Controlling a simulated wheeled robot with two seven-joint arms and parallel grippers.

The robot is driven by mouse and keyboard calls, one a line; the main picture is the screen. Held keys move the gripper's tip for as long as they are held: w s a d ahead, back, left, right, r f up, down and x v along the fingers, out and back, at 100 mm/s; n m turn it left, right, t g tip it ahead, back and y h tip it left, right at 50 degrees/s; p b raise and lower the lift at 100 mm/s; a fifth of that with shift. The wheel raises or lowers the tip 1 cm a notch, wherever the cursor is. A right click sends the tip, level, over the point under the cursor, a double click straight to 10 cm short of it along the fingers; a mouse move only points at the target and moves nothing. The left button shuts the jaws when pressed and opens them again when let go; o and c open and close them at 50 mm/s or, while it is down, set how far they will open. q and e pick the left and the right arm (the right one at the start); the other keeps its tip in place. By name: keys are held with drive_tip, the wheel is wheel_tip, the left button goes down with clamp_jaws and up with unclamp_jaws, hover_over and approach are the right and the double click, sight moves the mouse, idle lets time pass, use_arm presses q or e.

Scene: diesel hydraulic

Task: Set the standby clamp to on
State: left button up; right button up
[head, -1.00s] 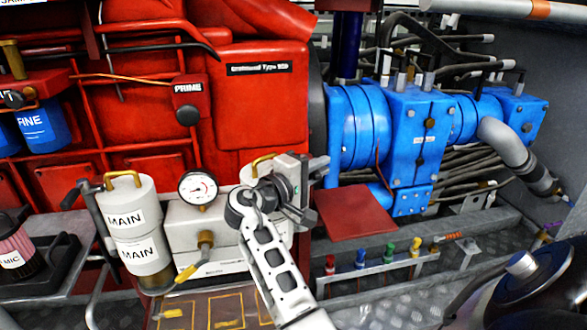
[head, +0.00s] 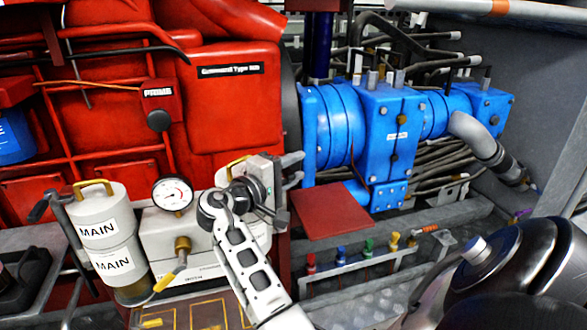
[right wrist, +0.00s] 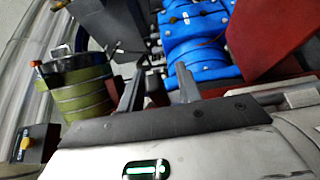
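I cannot read a standby label in either view, so I cannot pick out the standby clamp for sure. A pale canister with a brass handle (head: 234,166) stands right of the gauge, mostly hidden behind my right gripper. My right gripper (head: 294,171) is in front of it, with its fingers pointing right. In the right wrist view my right gripper (right wrist: 160,87) has its fingers apart, with nothing between them. A matching canister marked MAIN (head: 100,230) stands on the left, with a dark clamp lever (head: 68,222) at its left side. My left gripper is not in view.
A pressure gauge (head: 173,194) and a brass valve with a yellow handle (head: 177,266) sit between the canisters. A red plate (head: 331,211) and a row of coloured levers (head: 340,255) lie to the right, below the blue pump (head: 385,140). A green ribbed canister (right wrist: 77,95) shows in the wrist view.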

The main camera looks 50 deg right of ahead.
sight(284, 174)
drive_tip(key=a, duration=0.7)
drive_tip(key=shift+a, duration=0.25)
